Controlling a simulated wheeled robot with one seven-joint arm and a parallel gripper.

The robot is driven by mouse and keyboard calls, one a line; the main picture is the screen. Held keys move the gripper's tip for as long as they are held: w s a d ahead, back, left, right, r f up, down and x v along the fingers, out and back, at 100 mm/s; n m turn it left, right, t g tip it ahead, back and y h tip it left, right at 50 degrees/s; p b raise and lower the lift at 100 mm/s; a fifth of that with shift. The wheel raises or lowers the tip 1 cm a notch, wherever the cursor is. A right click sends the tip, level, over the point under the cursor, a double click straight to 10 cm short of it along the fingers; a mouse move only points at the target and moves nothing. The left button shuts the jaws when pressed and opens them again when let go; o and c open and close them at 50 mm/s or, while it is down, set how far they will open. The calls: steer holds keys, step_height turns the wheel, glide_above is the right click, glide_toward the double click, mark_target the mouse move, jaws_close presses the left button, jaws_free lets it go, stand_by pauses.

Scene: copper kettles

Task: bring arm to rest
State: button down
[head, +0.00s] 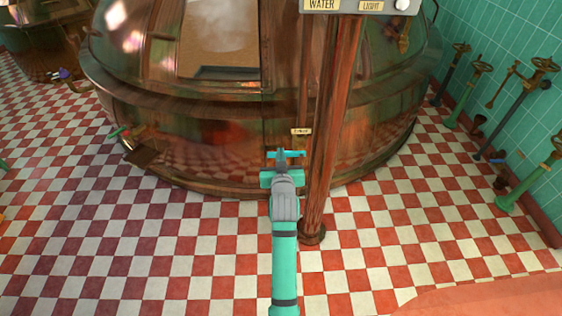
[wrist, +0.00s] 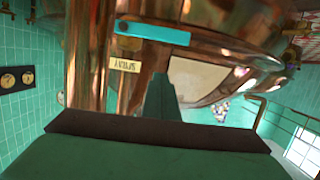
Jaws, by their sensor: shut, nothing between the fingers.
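My gripper (head: 281,156) is at the end of my teal and grey arm, in the middle of the head view. It is shut and empty, in front of the large copper kettle (head: 215,135). The fingers overlap the lower kettle wall in the picture; I cannot tell whether they touch it. In the wrist view my gripper (wrist: 161,90) shows as a dark green wedge in front of the copper. A small lettered plate (head: 301,131) is just above and right of the gripper; it also shows in the wrist view (wrist: 125,65).
A copper post (head: 328,140) stands just right of my arm, with a panel lettered WATER and LIGHT (head: 358,6) on top. Valves on pipes (head: 530,170) line the teal wall at right. Another copper kettle (head: 35,45) is at upper left.

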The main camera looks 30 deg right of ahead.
steer(key=s+a+f+n+y, duration=0.1)
steer(key=s+a+f, duration=0.5)
steer(key=s+a, duration=0.45)
steer(key=s+a+f+n+y, duration=0.2)
steer(key=s+a+f, duration=0.5)
steer(key=s, duration=0.7)
steer(key=s+a+r+y, duration=0.1)
steer(key=s+a+r, duration=0.1)
steer(key=s, duration=0.5)
steer(key=s+a+r+n+t+y, duration=0.1)
steer(key=s+a+r, duration=0.1)
steer(key=s+a, duration=0.3)
steer(key=s+a+r+y, duration=0.1)
steer(key=s+a+r, duration=0.2)
steer(key=s, duration=0.8)
steer(key=shift+s+a, duration=0.2)
steer(key=shift+a, duration=0.5)
steer(key=shift+r, duration=0.1)
